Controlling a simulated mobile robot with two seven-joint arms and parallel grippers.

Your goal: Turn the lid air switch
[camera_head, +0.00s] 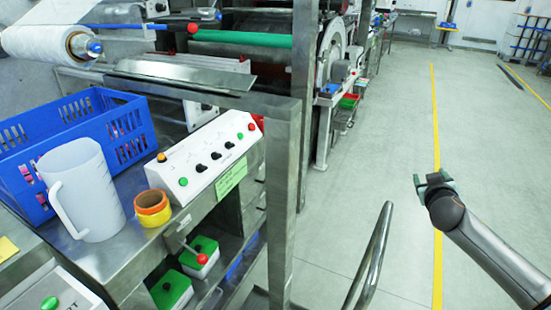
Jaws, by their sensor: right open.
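A white sloped control panel (208,155) stands on the metal bench at the left. It carries several black rotary switches (216,156), plus red, green and orange buttons; the labels are too small to read, so I cannot tell which one is the lid air switch. My right gripper (432,181) is open and empty over the grey floor at the right, well apart from the panel. My left gripper is not in view.
A metal post (303,110) and a curved handrail (371,257) stand between the panel and my right arm. A blue crate (125,130), a white jug (85,190) and tape rolls (152,208) sit beside the panel. The floor at right is clear.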

